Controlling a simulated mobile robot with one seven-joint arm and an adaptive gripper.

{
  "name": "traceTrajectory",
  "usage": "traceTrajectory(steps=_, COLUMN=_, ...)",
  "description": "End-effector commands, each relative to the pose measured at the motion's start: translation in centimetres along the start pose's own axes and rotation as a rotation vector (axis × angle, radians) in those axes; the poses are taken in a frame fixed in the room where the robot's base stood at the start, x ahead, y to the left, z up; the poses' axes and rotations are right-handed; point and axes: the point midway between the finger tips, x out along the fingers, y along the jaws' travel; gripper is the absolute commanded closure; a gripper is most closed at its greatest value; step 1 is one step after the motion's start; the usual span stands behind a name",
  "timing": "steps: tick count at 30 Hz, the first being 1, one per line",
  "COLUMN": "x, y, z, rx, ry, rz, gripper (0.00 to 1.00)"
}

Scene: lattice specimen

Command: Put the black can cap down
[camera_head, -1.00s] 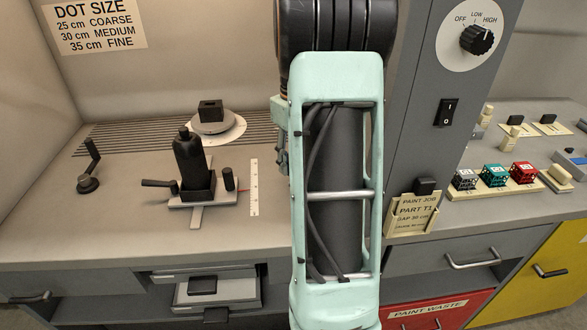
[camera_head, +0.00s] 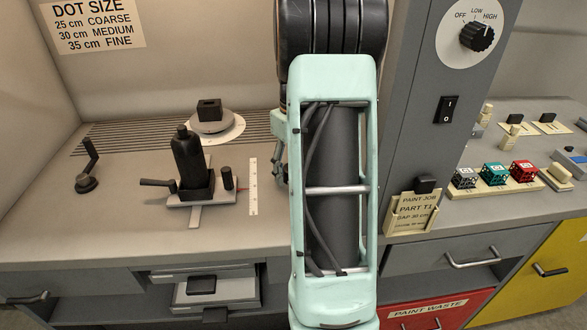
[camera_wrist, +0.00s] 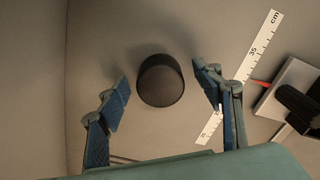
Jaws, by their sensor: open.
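The black can cap (camera_wrist: 161,85) shows in the wrist view as a dark round piece on the grey counter (camera_wrist: 110,30). My gripper (camera_wrist: 161,75) is open, with one blue-padded finger on each side of the cap. Gaps show between the cap and both fingers. In the head view the cap is hidden, and my gripper is mostly behind my arm. The black spray can (camera_head: 188,155) stands upright in a holder (camera_head: 190,198) on the left of the counter; part of this holder also shows at the right of the wrist view.
A white ruler (camera_head: 253,187) lies right of the holder. A turntable with a black block (camera_head: 209,108) stands behind it. A crank lever (camera_head: 88,170) stands at left. A grey panel with knob (camera_head: 477,38) and switch rises right of my arm. Bare counter lies at front left.

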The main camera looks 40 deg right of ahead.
Motion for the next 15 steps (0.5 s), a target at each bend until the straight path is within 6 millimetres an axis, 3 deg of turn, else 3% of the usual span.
traceTrajectory(steps=5, x=-0.7, y=0.0, z=0.0, rx=0.000, ry=0.001, rz=0.001, gripper=0.40)
traceTrajectory(steps=15, x=-6.2, y=0.1, z=-0.1, rx=0.000, ry=0.003, rz=0.002, gripper=0.40)
